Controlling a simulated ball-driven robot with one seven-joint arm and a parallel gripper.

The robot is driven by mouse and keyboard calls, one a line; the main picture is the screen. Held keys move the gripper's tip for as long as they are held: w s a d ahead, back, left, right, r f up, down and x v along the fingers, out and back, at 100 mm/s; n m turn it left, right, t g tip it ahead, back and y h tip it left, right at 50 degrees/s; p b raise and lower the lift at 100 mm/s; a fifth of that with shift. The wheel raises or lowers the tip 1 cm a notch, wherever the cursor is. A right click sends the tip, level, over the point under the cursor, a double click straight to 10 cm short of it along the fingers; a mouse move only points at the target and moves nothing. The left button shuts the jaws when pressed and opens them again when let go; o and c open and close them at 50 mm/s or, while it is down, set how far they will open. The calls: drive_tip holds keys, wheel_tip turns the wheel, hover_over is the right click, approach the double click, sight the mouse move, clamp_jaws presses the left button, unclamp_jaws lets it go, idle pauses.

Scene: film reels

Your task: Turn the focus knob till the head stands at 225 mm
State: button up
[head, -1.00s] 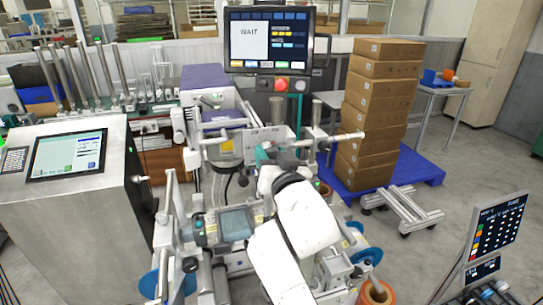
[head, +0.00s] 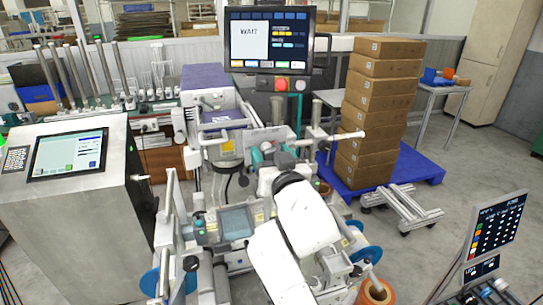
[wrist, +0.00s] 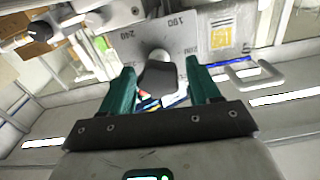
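The knob's pointer and the exact reading cannot be made out. In the head view my gripper (head: 270,154) is at the middle of the machine, and my white arm hides the knob.
A monitor (head: 270,40) showing WAIT stands above the machine, with a red button below it. A steel console (head: 75,210) is at left. Stacked cartons (head: 380,110) on a blue pallet (head: 415,168) stand at right.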

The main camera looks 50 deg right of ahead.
drive_tip(key=shift+o, duration=0.4)
drive_tip(key=shift+s+f, duration=0.1)
drive_tip(key=shift+s+a, duration=0.25)
drive_tip(key=b+v, duration=0.2)
drive_tip(key=v, duration=0.8)
drive_tip(key=shift+a, duration=0.1)
